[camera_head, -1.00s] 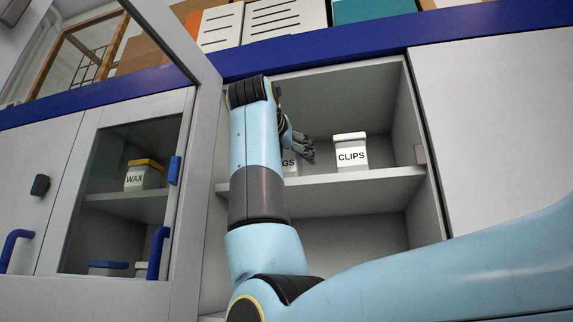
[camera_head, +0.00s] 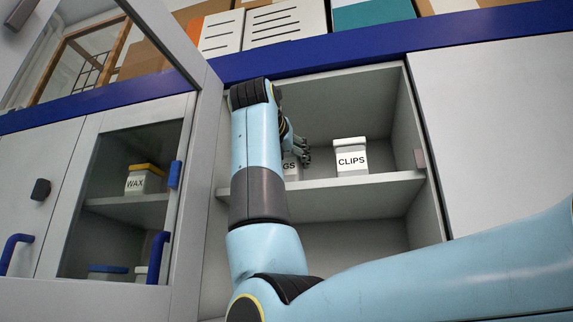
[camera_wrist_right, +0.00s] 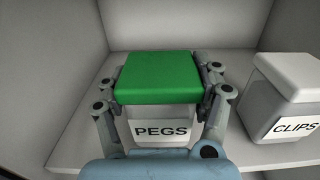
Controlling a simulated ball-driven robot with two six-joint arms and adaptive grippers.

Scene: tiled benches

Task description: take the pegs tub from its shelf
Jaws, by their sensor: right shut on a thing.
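The pegs tub (camera_wrist_right: 160,115) is a grey tub with a green lid and a "PEGS" label, in the middle of the right wrist view. In the head view only the end of its label (camera_head: 290,166) shows; my right arm hides the rest. My right gripper (camera_wrist_right: 165,92) has its fingers on both sides of the tub and is shut on it. In the head view this gripper (camera_head: 301,152) reaches into the open cupboard at shelf height. I cannot tell whether the tub rests on the shelf (camera_head: 345,190) or is slightly raised. My left gripper is not in view.
A white-lidded clips tub (camera_head: 351,157) stands close on the right on the same shelf. Cupboard walls enclose the left, back and right. The open glass door (camera_head: 200,190) stands at the left. A wax tub (camera_head: 145,179) shows behind glass.

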